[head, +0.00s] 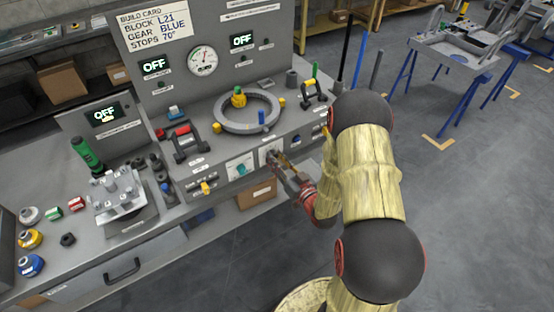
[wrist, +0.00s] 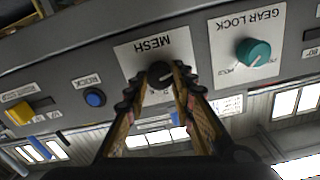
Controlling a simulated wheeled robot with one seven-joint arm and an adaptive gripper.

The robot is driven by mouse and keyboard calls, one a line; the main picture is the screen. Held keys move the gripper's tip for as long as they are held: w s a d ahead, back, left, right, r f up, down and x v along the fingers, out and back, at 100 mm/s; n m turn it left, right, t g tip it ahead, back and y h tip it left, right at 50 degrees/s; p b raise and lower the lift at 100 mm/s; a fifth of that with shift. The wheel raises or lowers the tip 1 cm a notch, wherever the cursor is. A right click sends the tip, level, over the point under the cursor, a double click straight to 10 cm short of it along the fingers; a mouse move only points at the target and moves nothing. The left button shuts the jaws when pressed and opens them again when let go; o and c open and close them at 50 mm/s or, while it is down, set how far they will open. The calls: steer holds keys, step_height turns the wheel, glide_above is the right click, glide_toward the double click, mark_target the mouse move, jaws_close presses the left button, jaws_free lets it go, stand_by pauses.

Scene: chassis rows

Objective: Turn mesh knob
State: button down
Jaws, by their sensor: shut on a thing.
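The mesh knob (wrist: 160,72) is a small dark round knob on a white plate marked MESH (wrist: 140,57), upside down in the wrist view. My gripper (wrist: 165,80) has its fingertips on either side of the knob and is shut on it. In the head view my gripper (head: 276,158) reaches the front panel of the bench at the MESH plate (head: 264,150). The knob itself is hidden there behind my fingers. The knob's pointer position is mostly covered by the fingers.
The teal gear lock knob (wrist: 254,52) sits beside the mesh plate; it also shows in the head view (head: 240,169). A blue button (wrist: 95,98) and a yellow switch (wrist: 20,112) share the panel. A ring fixture (head: 222,123) stands above. Open floor lies to the right.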

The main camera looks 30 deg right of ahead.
steer(key=shift+m, duration=0.4)
steer(key=m+p, duration=0.4)
steer(key=m, duration=0.8)
steer(key=shift+d+f+m, duration=0.1)
steer(key=shift+m, duration=0.3)
stand_by(0.3)
steer(key=c, duration=1.6)
jaws_free()
steer(key=shift+o, duration=0.5)
